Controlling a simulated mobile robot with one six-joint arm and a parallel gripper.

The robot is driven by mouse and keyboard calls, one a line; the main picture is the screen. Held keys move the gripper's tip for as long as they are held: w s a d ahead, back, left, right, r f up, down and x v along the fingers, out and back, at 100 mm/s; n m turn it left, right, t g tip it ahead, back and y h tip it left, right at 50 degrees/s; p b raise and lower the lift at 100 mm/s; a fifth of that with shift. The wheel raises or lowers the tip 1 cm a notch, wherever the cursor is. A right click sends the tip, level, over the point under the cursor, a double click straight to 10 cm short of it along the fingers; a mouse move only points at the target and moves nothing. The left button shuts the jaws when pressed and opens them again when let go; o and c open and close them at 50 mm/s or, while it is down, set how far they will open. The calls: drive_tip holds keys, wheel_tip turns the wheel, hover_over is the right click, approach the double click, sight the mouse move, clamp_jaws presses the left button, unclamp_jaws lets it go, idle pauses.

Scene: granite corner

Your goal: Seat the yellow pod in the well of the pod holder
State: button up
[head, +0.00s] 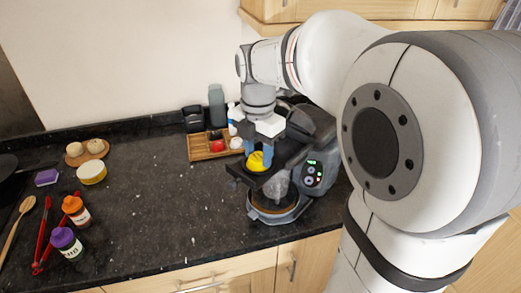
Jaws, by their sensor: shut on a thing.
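The yellow pod (257,163) is at the coffee machine's pod holder (274,179). My gripper (261,158) points down over the holder, with its blue fingers shut on the yellow pod. The pod's lower part is at the holder's top; I cannot tell whether it is inside the well or just above it. The well itself is hidden by the pod and fingers. The dark coffee machine (318,140) stands at the right, with a lit green display and a glass carafe under the holder.
A wooden tray (203,154) with a red item and other small things stands behind and left of the machine. The middle counter is clear.

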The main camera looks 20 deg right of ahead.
sight(258, 156)
drive_tip(key=o, duration=0.9)
drive_tip(key=shift+f, duration=0.1)
drive_tip(key=shift+o, duration=0.2)
wheel_tip(258, 156, up, 11)
drive_tip(key=s+f+m+t, duration=0.1)
drive_tip(key=s+f+m, duration=0.6)
drive_tip(key=m, duration=0.5)
drive_tip(key=s+d+f+m+t, duration=0.1)
drive_tip(key=s+f+m+t, duration=0.1)
drive_tip(key=s+f+m, duration=0.5)
drive_tip(key=f+m, duration=0.1)
drive_tip(key=m, duration=0.4)
drive_tip(key=shift+m, duration=0.4)
drive_tip(key=shift+s+f, duration=0.1)
